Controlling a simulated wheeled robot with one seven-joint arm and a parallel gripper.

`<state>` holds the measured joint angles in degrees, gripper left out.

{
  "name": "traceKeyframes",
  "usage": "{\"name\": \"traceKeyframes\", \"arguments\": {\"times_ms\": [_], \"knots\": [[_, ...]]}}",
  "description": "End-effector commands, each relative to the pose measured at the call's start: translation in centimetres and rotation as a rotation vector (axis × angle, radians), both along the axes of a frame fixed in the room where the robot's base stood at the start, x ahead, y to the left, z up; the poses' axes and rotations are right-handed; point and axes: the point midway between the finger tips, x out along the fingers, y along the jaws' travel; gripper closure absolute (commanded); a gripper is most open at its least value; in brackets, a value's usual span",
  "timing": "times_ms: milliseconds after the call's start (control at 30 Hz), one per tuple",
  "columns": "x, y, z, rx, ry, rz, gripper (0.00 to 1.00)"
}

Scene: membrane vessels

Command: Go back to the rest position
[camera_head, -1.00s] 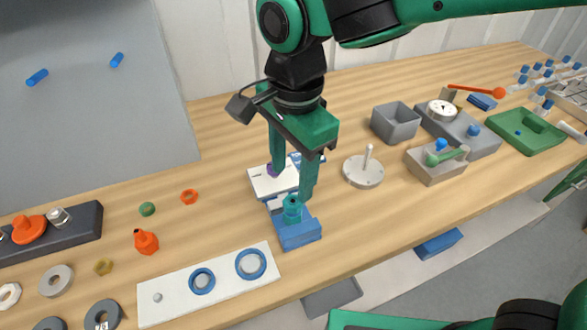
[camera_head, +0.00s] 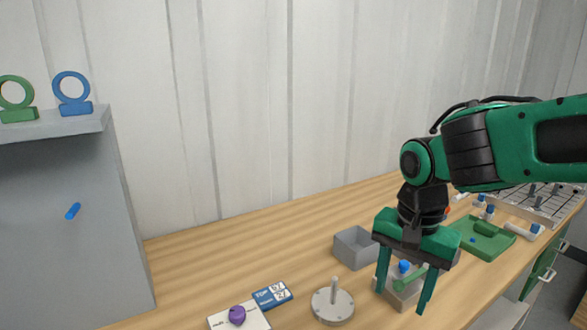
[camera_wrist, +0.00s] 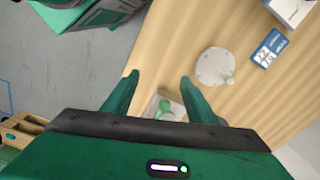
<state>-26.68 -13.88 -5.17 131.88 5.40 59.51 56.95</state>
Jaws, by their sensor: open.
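I cannot tell the exact height above the table.
A round grey disc with a post (camera_head: 333,304) stands left of my gripper. A grey open bin (camera_head: 354,248) is behind it. A white block with a purple knob (camera_head: 238,316) and a blue card (camera_head: 272,296) lie further left. A green tray (camera_head: 484,238) is at right.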

Motion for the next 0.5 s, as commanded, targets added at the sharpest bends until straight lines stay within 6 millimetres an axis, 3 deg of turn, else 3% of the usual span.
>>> {"name": "traceKeyframes", "arguments": {"times_ms": [33, 200, 500], "knots": [[-0.4, -2.2, -0.1, -0.002, 0.002, -0.005, 0.48], [-2.3, -8.3, -0.7, -0.006, 0.013, 0.024, 0.48], [-8.0, -16.7, -2.1, 0.0, 0.03, 0.076, 0.48]]}}
